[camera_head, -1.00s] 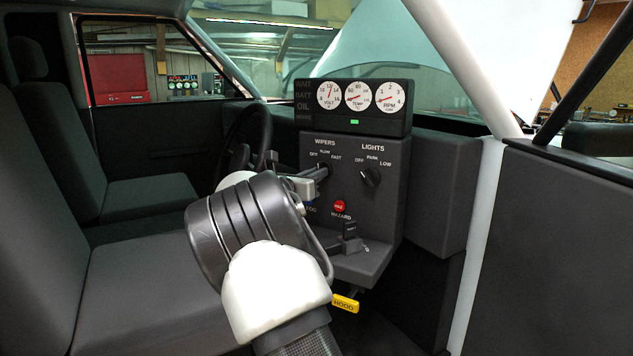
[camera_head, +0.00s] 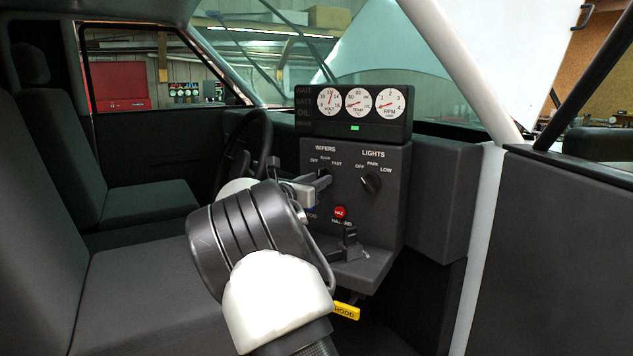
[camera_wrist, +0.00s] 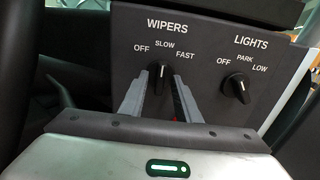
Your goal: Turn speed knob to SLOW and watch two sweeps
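The speed knob is the black WIPERS knob (camera_wrist: 159,71) on the dark dash panel (camera_wrist: 205,85), with OFF, SLOW and FAST around it. In the wrist view its white mark points up toward SLOW. My gripper (camera_wrist: 157,80) has one grey finger on each side of the knob and looks shut on it; the exact contact is hard to see. In the head view my gripper (camera_head: 316,184) reaches the panel from the left and hides most of the knob. Dark wiper arms (camera_head: 303,45) slant across the windshield.
The LIGHTS knob (camera_head: 370,182) is right of the WIPERS knob. Below are a red hazard button (camera_head: 339,212), a lever (camera_head: 349,240) and a yellow HOOD tag (camera_head: 346,311). The gauge cluster (camera_head: 358,101) sits above, and the steering wheel (camera_head: 246,150) is close left.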

